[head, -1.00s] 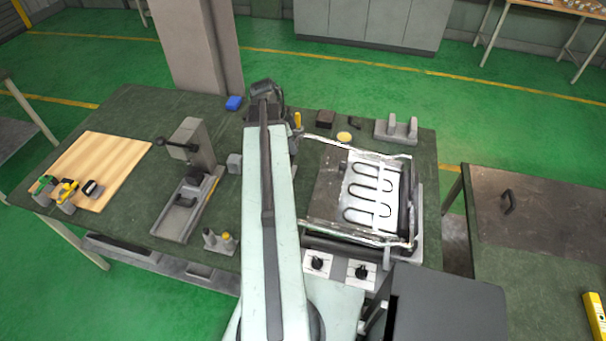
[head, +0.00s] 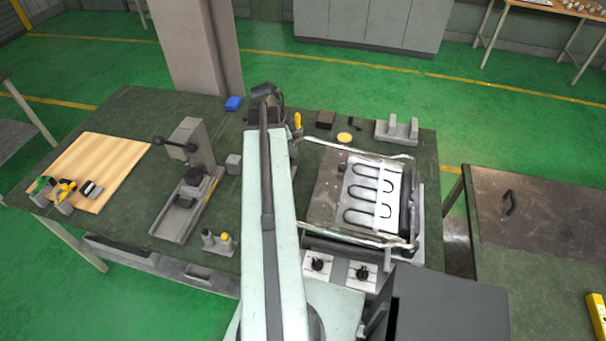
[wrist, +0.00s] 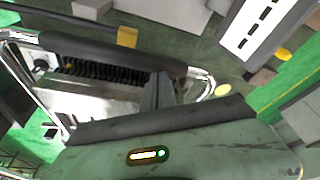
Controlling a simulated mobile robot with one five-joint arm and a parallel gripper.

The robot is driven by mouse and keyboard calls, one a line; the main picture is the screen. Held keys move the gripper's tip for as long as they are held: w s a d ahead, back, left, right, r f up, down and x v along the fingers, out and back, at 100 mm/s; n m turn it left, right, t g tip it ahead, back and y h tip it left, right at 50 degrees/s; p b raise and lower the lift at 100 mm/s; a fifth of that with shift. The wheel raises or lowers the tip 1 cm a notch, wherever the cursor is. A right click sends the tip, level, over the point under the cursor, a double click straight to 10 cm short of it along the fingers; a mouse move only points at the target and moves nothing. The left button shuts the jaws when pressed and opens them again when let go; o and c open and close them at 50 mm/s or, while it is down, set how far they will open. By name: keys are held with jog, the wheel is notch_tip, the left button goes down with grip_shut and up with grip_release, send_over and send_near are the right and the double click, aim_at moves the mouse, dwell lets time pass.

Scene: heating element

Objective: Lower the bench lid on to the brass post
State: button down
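In the head view my gripper (head: 265,92) is at the far end of my pale arm, above the back of the green bench. Its fingers do not show clearly. The wrist view shows two black padded bars, chrome rails and a dark narrow wedge close up; I cannot tell whether anything is held. A brown panel with a black handle (head: 508,202), perhaps the bench lid, appears flat on the right bench. I cannot identify the lid for certain. A small brass-coloured block (wrist: 127,37), possibly the brass post, shows beyond the upper black bar.
A grey upright fixture (head: 190,140) and a wooden board (head: 100,165) are on the left. A yellow disc (head: 344,137) lies behind the heating unit. Bare bench separates board and fixture.

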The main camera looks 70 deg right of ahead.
jog(key=shift+f+b, duration=1.2)
jog(key=shift+f, duration=0.05)
dwell(0.3)
notch_tip(320, 180, up, 7)
jog(key=p, duration=0.7)
jog(key=shift+r, duration=0.15)
dwell(0.4)
